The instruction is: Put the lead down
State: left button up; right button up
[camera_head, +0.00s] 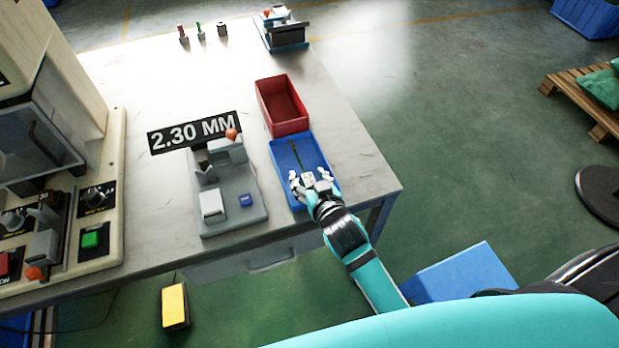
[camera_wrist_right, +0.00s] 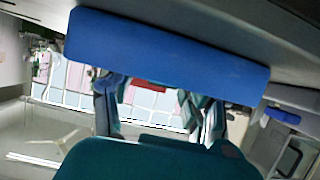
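A thin dark lead (camera_head: 296,155) lies along the blue tray (camera_head: 281,149) near the table's right edge in the head view. A small pale piece (camera_head: 308,178) shows between my fingers; I cannot tell if it belongs to the lead. My right gripper (camera_head: 310,175) is over the tray's near end, its fingers spread apart. In the right wrist view the two fingers of this gripper (camera_wrist_right: 157,98) stand wide apart, with their tips partly hidden by a blue slab (camera_wrist_right: 165,52), seemingly the tray. The lead cannot be made out there. My left gripper is out of view.
A red tray (camera_head: 283,106) stands just behind the blue one. A grey fixture (camera_head: 232,205) with a 2.30 MM sign (camera_head: 192,132) is to the left. A large machine (camera_head: 95,225) fills the left side. The far middle of the table (camera_head: 190,80) is clear.

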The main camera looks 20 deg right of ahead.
jog(key=shift+r, duration=0.1)
jog(key=shift+s+r, duration=0.15)
jog(key=v, duration=1.1)
jog(key=shift+s, duration=0.35)
jog(key=shift+r, duration=0.1)
